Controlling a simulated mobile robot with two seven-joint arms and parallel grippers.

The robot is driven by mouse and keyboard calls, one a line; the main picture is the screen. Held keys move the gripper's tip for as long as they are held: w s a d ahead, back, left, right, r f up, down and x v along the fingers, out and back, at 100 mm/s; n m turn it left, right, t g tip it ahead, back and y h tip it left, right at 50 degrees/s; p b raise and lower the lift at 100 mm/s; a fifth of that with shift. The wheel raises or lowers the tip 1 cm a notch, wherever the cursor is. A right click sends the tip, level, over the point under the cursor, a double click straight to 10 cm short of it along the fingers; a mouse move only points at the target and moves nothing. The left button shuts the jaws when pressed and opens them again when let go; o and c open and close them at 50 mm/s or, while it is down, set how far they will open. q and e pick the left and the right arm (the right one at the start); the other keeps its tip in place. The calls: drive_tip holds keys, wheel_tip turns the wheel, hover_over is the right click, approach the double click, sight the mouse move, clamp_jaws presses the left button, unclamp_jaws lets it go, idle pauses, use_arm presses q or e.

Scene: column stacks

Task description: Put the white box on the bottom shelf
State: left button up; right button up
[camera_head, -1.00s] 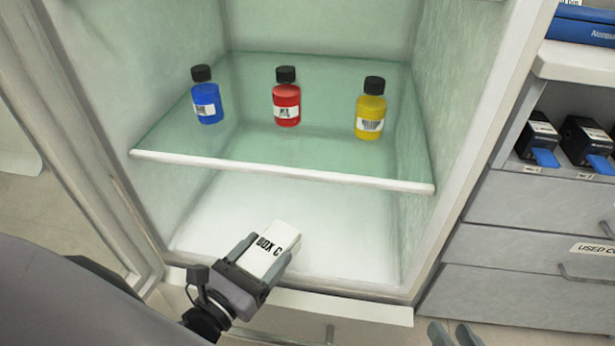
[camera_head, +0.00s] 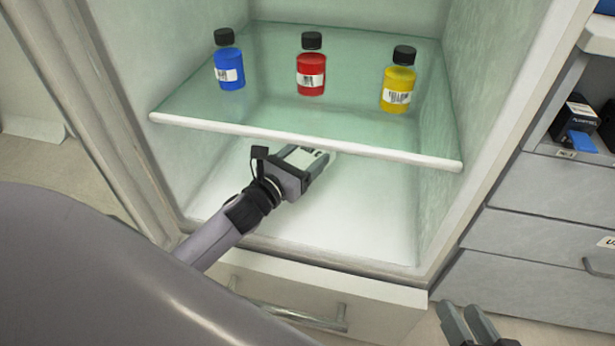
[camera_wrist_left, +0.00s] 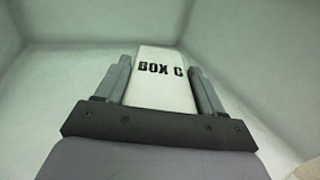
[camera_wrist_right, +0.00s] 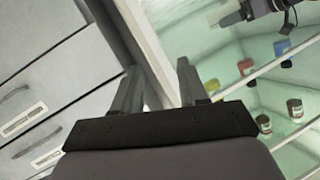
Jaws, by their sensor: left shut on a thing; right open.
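The white box (camera_wrist_left: 158,77), marked "BOX C", is held between the two fingers of my left gripper (camera_wrist_left: 160,85). In the head view my left gripper (camera_head: 308,165) is inside the cabinet, below the front edge of the glass shelf, and the white box (camera_head: 303,157) is partly hidden by the gripper and shelf edge. The bottom shelf (camera_head: 345,225) is the pale cabinet floor beneath it. I cannot tell whether the box touches it. My right gripper (camera_head: 468,325) is open and empty outside the cabinet, low at the right; it also shows in the right wrist view (camera_wrist_right: 158,90).
The glass shelf (camera_head: 180,122) above my left gripper carries a blue bottle (camera_head: 230,72), a red bottle (camera_head: 310,73) and a yellow bottle (camera_head: 397,88). Cabinet walls stand at both sides. The visible bottom shelf is otherwise clear. Grey drawers (camera_head: 545,200) stand at the right.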

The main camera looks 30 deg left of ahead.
use_arm(q)
drive_tip(key=shift+w+a, duration=0.25)
drive_tip(key=shift+w, duration=0.55)
drive_tip(key=shift+s+f+b, duration=0.15)
drive_tip(key=shift+f+b, duration=0.4)
drive_tip(key=shift+f, duration=0.45)
wheel_tip(320, 180, down, 5)
drive_tip(key=b, duration=0.3)
drive_tip(key=shift+d, duration=0.1)
use_arm(e)
drive_tip(key=d+t, duration=0.1)
drive_tip(key=s+d+n+t+h, duration=0.1)
drive_tip(key=d, duration=0.1)
drive_tip(key=shift+n, duration=0.3)
